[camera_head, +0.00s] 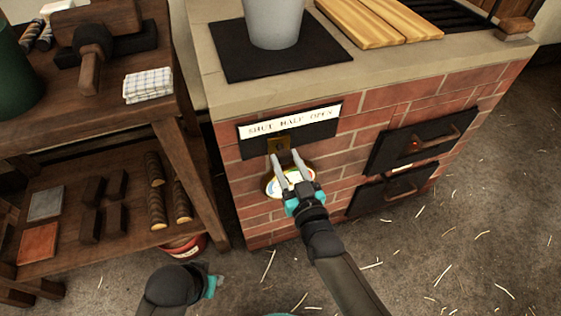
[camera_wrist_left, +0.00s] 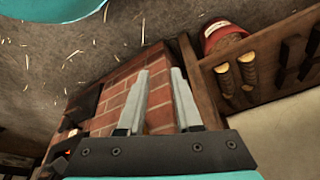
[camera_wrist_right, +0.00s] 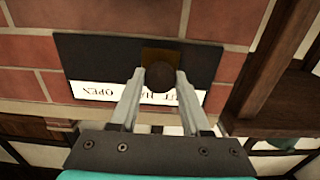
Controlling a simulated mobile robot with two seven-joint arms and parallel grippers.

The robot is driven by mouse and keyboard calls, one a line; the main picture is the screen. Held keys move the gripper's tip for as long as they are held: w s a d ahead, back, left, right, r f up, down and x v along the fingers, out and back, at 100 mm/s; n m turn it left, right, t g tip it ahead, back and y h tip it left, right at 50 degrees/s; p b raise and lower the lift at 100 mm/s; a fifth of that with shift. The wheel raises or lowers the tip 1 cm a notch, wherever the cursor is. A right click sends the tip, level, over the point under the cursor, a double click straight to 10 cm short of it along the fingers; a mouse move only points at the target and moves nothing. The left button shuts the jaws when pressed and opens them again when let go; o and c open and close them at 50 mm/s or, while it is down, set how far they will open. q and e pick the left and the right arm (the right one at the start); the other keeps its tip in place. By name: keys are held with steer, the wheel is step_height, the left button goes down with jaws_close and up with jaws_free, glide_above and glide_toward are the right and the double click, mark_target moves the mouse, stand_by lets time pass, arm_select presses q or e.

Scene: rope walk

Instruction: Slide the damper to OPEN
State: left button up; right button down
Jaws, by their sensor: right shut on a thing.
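The damper is a black plate (camera_head: 290,140) on the brick front of the stove, with a white strip (camera_head: 292,122) reading SHUT, HALF, OPEN. Its brass slider (camera_head: 278,146) stands between SHUT and HALF. In the right wrist view a dark round knob (camera_wrist_right: 160,77) sits in front of the brass piece (camera_wrist_right: 160,56). My right gripper (camera_head: 279,155) is shut on this knob, one finger on each side; in the head view its fingers hide the knob. My left gripper (camera_wrist_left: 160,70) is open and empty, low and away from the damper; the head view shows only part of it.
A round coloured dial (camera_head: 270,184) is partly hidden behind my right gripper. Black stove doors (camera_head: 378,150) with handles are to the right. A wooden shelf (camera_head: 135,245) and a red bucket (camera_head: 186,247) stand left. A grey pot (camera_head: 272,22) stands on top.

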arm_select(q)
steer(key=shift+s+f, duration=0.1)
steer(key=shift+f, duration=0.5)
arm_select(e)
steer(key=w+d, duration=0.3)
steer(key=d, duration=0.7)
steer(key=shift+w+d, duration=0.2)
steer(key=shift+d, duration=0.1)
steer(key=shift+c, duration=1.9)
jaws_free()
arm_select(q)
steer(key=s+a+f+g+p, duration=0.1)
steer(key=s+f+p, duration=0.3)
steer(key=f, duration=0.5)
steer(key=shift+s+a+p, duration=0.4)
steer(key=shift+a+p, duration=0.05)
steer(key=shift+a, duration=0.2)
arm_select(e)
steer(key=v, duration=1.5)
